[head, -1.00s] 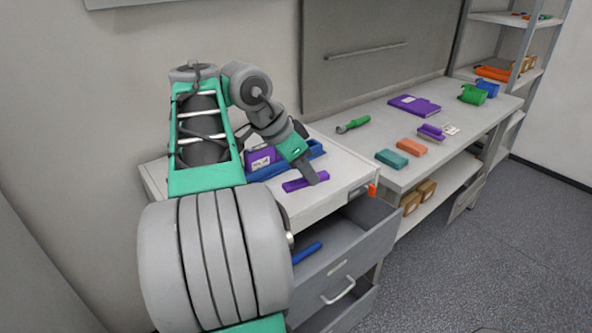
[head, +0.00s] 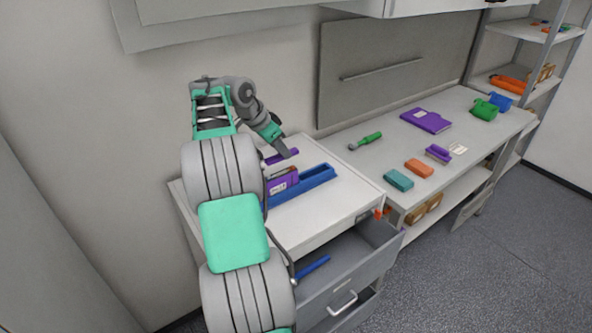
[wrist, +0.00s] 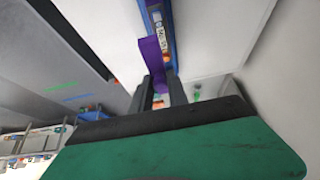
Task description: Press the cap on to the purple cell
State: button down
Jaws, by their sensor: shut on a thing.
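The purple cap (head: 276,159), a narrow bar, is in my gripper (head: 283,151) above the back of the white cabinet top. In the wrist view the cap (wrist: 152,54) sticks out ahead of my gripper's fingertips (wrist: 160,88), which are shut on it. The purple cell (head: 283,183), a block with a white label, stands in the long blue holder (head: 315,181). In the head view the cap is behind the cell and apart from it. In the wrist view the blue holder (wrist: 166,28) and the cell's label show beyond the cap. My arm hides the left end of the holder.
The drawer (head: 345,262) below is open, with a blue object (head: 314,267) inside. The bench to the right holds a green-handled tool (head: 366,141), a teal block (head: 398,180), an orange block (head: 419,168) and a purple book (head: 426,121). The cabinet top's right side is clear.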

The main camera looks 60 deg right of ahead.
jog(key=f+b, duration=0.1)
jog(key=b, duration=0.1)
jog(key=w+f+b, duration=0.1)
jog(key=f, duration=0.1)
jog(key=d+f+b, duration=0.1)
jog(key=f+b, duration=0.1)
jog(key=shift+w+f+b, duration=0.15)
jog(key=shift+f+b, duration=0.05)
jog(key=shift+b, duration=0.1)
jog(key=shift+f, duration=0.65)
dwell(2.2)
jog(key=c, duration=1.2)
grip_release()
jog(key=shift+o, duration=0.4)
jog(key=o, duration=0.4)
